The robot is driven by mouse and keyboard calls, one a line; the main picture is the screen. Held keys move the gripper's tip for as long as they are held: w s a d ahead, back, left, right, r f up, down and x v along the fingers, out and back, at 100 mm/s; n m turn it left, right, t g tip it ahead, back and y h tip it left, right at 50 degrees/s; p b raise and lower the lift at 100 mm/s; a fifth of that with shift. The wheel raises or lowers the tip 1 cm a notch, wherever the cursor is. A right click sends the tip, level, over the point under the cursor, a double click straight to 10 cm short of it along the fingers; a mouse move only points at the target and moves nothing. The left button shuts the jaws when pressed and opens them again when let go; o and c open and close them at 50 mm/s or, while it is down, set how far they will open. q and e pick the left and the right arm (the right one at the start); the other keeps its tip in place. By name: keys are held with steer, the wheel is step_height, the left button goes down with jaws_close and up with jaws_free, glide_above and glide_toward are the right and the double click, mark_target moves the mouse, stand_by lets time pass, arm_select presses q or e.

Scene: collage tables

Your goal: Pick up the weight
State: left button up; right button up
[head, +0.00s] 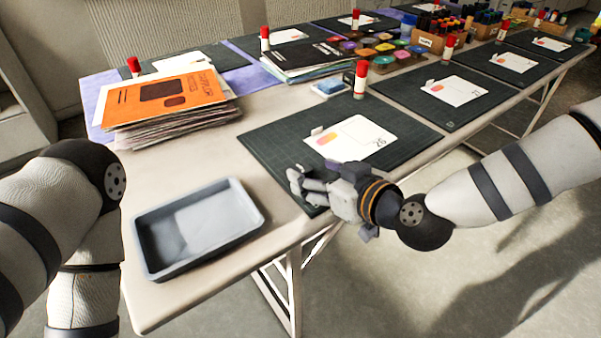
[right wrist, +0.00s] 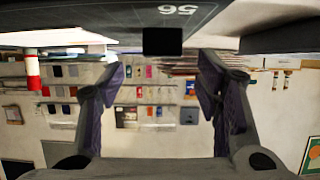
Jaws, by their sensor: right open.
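My right gripper (head: 303,184) is open at the near edge of the closest dark cutting mat (head: 265,143), low over it, with its fingers pointing left. In the right wrist view, my right gripper (right wrist: 163,75) shows two spread fingers with a gap between them. A small black block (right wrist: 162,41), which may be the weight, lies beyond the fingertips, roughly centred between them against the mat; it is not gripped. In the head view I cannot make this block out. My left gripper is out of view; only my left arm shows.
An empty grey tray (head: 197,228) stands at the near left table corner. An orange-covered paper stack (head: 168,98) lies behind it. A white card (head: 352,138) lies on the mat, and a red-capped glue stick (head: 360,80) stands behind. More mats line the table to the right.

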mark_target(303, 171)
steer(key=shift+w+a+f, duration=0.9)
steer(key=shift+w+f, duration=0.15)
steer(key=shift+w+a, duration=0.2)
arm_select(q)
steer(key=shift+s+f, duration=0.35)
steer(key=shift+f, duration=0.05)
arm_select(e)
steer(key=shift+r, duration=0.1)
jaws_close()
steer(key=shift+w+r, duration=0.1)
steer(key=shift+r, duration=1.5)
arm_select(q)
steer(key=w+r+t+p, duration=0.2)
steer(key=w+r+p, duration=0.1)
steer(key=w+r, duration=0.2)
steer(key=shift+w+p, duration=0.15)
steer(key=shift+p, duration=0.15)
arm_select(e)
steer(key=s+d+r, duration=0.9)
steer(key=d+r, duration=0.1)
steer(key=d, duration=0.1)
steer(key=shift+f, duration=0.1)
